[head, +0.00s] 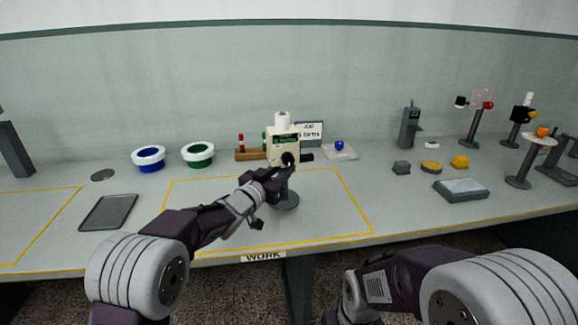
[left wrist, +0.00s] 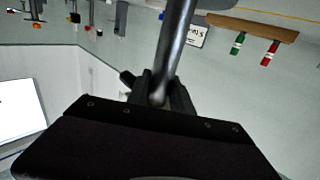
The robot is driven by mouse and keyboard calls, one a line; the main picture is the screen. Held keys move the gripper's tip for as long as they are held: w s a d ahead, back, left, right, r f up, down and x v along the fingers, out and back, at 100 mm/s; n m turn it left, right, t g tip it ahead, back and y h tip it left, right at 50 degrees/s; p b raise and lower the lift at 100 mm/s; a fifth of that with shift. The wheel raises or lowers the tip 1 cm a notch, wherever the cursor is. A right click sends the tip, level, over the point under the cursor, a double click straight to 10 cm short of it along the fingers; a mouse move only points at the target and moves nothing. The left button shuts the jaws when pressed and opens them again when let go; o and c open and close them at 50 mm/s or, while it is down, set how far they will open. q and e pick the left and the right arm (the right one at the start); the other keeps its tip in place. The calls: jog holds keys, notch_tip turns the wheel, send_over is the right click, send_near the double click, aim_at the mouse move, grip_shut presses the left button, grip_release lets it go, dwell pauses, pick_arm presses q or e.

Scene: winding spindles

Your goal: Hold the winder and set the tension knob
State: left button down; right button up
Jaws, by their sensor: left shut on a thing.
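The winder (head: 283,148) is a cream box with a white spool on top, standing on a round grey base (head: 286,203) inside the yellow work outline. A dark round knob (head: 288,158) is on its front face, and a black piece sticks out at its right. My left gripper (head: 281,181) is at the winder's stem below the box. In the left wrist view my left gripper (left wrist: 160,97) is shut around a dark metal post (left wrist: 175,50), the winder's stem. Its fingers partly hide the stem. My right arm shows at the lower right, but its gripper is out of view.
A wooden rack (head: 248,155) with red and green spindles and a sign (head: 309,132) stand behind the winder. Blue (head: 149,158) and green (head: 198,154) bowls and a grey tray (head: 108,212) are left. Stands and small parts fill the right. The outline's right part is clear.

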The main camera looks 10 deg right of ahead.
pick_arm(q)
jog(key=shift+w+a+f, duration=0.55)
jog(key=shift+a+f, duration=0.15)
jog(key=shift+w+a+f, duration=0.5)
jog(key=shift+a+f, duration=0.15)
jog(key=shift+a, duration=0.05)
jog(key=shift+s+f+b, duration=0.1)
jog(key=shift+f+b, duration=0.35)
jog(key=shift+f, duration=0.3)
